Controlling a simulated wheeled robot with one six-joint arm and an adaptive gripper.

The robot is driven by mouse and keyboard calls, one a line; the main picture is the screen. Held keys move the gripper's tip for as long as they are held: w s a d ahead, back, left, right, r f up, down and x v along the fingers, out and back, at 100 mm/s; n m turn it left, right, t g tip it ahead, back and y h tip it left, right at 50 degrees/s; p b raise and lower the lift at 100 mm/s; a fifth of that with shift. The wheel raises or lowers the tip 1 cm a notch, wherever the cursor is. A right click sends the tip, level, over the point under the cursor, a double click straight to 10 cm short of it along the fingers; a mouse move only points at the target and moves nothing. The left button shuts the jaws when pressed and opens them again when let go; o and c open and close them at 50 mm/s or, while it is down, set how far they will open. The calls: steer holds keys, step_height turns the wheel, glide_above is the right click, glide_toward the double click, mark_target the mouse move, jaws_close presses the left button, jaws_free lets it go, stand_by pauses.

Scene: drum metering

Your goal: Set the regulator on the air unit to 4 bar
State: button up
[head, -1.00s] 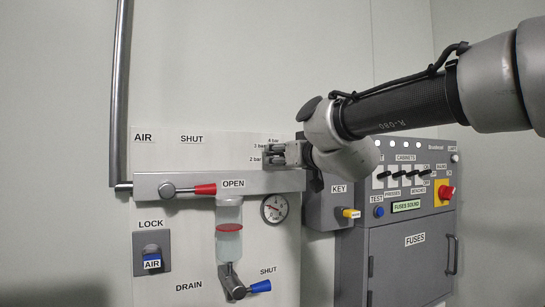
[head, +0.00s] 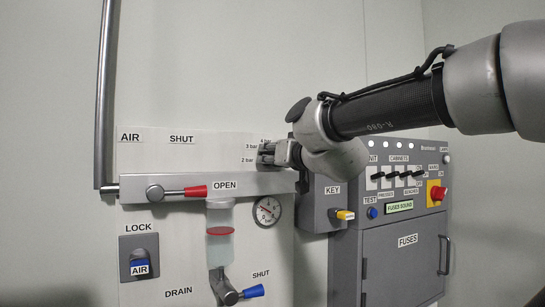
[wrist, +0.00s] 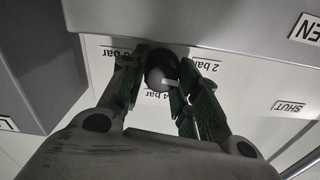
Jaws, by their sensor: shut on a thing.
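The regulator knob (wrist: 160,72) is dark and round with a pale pointer mark. It sits between my gripper's fingers in the wrist view, and the fingers are shut on it. The mark points to the lower right of that upside-down view, between the 2 bar label (wrist: 200,66) and the 4 bar label (wrist: 178,96). In the head view my gripper (head: 267,153) is at the panel beside the 2, 3 and 4 bar labels and hides the knob. The air unit's gauge (head: 267,210) has a red needle pointing up-left; its figures are too small to read.
A grey bar with the red-handled lever (head: 182,192) runs just below my gripper. A bowl (head: 219,248) and blue-handled drain lever (head: 240,294) hang beneath. The key box (head: 322,205) and fuse cabinet (head: 405,262) stand close on the right.

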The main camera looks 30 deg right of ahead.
steer(key=shift+m, duration=0.7)
steer(key=o, duration=1)
steer(key=shift+w, duration=0.1)
steer(key=shift+n, duration=0.3)
